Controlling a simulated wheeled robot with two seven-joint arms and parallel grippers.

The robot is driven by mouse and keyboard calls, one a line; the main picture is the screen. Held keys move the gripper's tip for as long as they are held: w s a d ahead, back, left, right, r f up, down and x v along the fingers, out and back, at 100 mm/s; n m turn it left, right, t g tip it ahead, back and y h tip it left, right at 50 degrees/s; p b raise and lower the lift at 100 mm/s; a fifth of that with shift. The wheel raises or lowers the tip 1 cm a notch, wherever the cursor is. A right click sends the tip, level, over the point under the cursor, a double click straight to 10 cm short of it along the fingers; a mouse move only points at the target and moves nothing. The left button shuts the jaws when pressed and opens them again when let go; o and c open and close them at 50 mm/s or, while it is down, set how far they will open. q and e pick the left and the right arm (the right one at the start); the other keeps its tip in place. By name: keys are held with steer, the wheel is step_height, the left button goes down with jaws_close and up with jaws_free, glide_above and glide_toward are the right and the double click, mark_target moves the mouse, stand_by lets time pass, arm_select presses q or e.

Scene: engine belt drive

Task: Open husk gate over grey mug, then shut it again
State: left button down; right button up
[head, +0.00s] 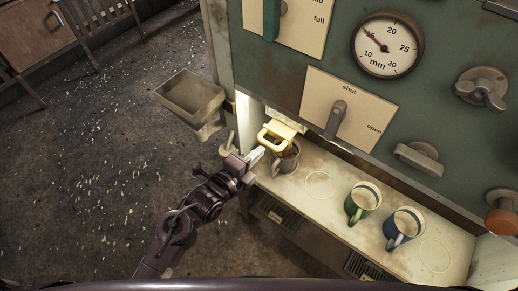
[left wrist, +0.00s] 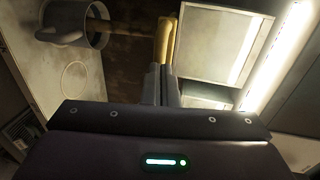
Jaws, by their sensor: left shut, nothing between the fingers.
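The husk gate's yellow handle (head: 277,135) sticks out of a lit recess at the machine's foot. The grey mug (head: 288,160) stands on the pale shelf just below it, partly hidden by the handle. My left gripper (head: 256,156) is shut and empty, just left of the handle and mug. In the left wrist view the shut fingertips (left wrist: 162,72) are close to the yellow handle (left wrist: 167,40); I cannot tell whether they touch it. The grey mug (left wrist: 84,24) shows at upper left there. My right gripper is not in view.
A green mug (head: 362,202) and a blue mug (head: 404,226) stand farther right on the shelf (head: 325,210), beside empty ring marks. A lever (head: 337,112) sits on a plate marked shut and open, its knob towards shut. A metal hopper (head: 190,96) juts out at left.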

mark_target(267, 144)
arm_select(q)
steer(key=shift+x, duration=0.85)
steer(key=shift+r+x, duration=0.2)
steer(key=shift+x, duration=0.95)
steer(key=shift+a+r, duration=0.1)
steer(key=shift+r, duration=0.1)
